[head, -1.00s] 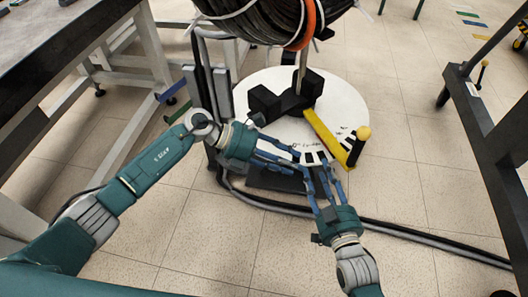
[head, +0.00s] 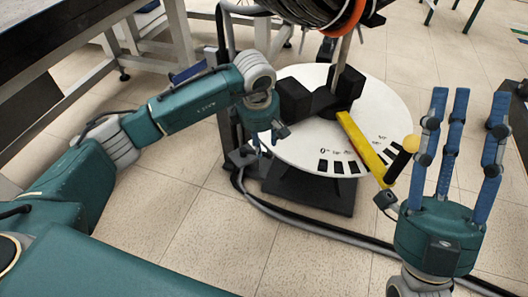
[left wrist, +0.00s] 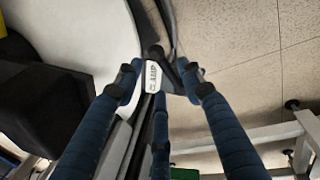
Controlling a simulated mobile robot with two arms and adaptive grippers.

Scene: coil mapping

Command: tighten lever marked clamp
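The clamp lever (left wrist: 166,66) is small and black, beside a white label (left wrist: 153,78) whose upside-down text appears to read CLAMP. My left gripper (left wrist: 162,80) has its blue fingers spread, with the lever end and label between their tips; I cannot tell whether they touch it. In the head view my left gripper (head: 265,146) points down at the left edge of the round white dial plate (head: 380,97), its fingers mostly hidden by its palm. My right gripper (head: 464,105) is open and empty, fingers pointing up, right of the yellow pointer arm (head: 362,142).
The yellow pointer arm ends in a black handle with a yellow ball (head: 411,143), close to my right gripper. A coil reel (head: 310,20) stands above the plate. Grey hoses (head: 300,223) run along the floor. A dark bench (head: 50,35) is at upper left.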

